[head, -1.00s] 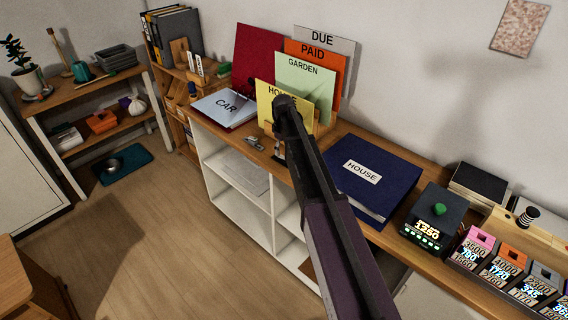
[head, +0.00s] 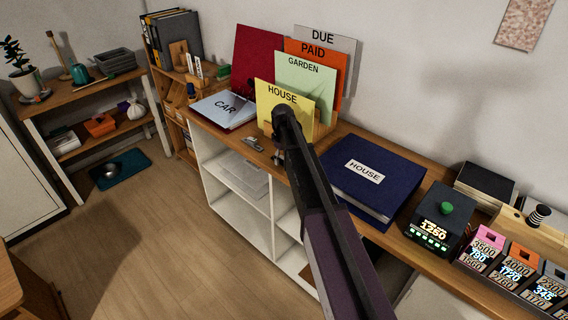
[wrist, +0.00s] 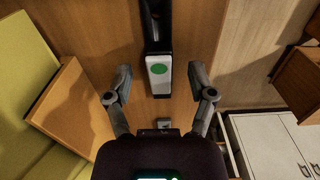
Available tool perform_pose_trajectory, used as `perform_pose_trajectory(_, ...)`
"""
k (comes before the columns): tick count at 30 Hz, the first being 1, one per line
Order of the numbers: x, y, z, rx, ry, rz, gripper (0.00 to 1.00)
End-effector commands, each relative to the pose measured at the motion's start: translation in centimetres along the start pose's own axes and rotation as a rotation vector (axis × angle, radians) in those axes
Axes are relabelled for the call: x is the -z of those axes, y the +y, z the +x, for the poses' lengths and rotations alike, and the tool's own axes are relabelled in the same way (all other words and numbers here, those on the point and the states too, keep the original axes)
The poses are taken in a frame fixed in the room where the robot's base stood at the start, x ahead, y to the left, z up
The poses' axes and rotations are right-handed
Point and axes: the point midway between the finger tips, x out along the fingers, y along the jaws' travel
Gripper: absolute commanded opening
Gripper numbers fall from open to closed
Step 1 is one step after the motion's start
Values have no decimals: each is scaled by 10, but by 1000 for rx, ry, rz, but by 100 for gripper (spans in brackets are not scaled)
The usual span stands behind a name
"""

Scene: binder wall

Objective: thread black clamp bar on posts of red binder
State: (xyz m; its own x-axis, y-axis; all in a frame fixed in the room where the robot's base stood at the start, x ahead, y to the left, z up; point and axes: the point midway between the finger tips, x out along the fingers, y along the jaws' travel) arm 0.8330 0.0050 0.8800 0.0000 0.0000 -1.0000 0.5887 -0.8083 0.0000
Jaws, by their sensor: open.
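A black bar with a white end and a green dot (wrist: 158,70) lies on the wooden counter in the wrist view; it looks like the clamp bar. My gripper (wrist: 160,84) is open, one finger on each side of the white end, apart from it. In the head view my arm hides most of the bar and my gripper (head: 279,157) over the counter's front part. The red binder (head: 257,57) lies open at the back left, its red cover upright, with a white CAR sheet (head: 224,108) on it. Its posts are too small to make out clearly.
A yellow HOUSE divider (head: 283,103) stands in a wooden rack close behind my gripper, with GARDEN, PAID and DUE dividers behind. A blue HOUSE binder (head: 372,177) lies to the right. A small grey metal piece (head: 253,144) lies left of my gripper.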

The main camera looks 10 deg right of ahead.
Motion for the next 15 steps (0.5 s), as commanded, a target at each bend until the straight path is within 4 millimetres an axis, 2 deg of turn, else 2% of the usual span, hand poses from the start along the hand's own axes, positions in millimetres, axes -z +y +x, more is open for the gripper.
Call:
perform_pose_trajectory(8, 0, 0, 0, 0, 0, 0, 71)
perform_pose_trajectory(11, 0, 0, 0, 0, 0, 0, 48)
perform_pose_trajectory(15, 0, 0, 0, 0, 0, 0, 6)
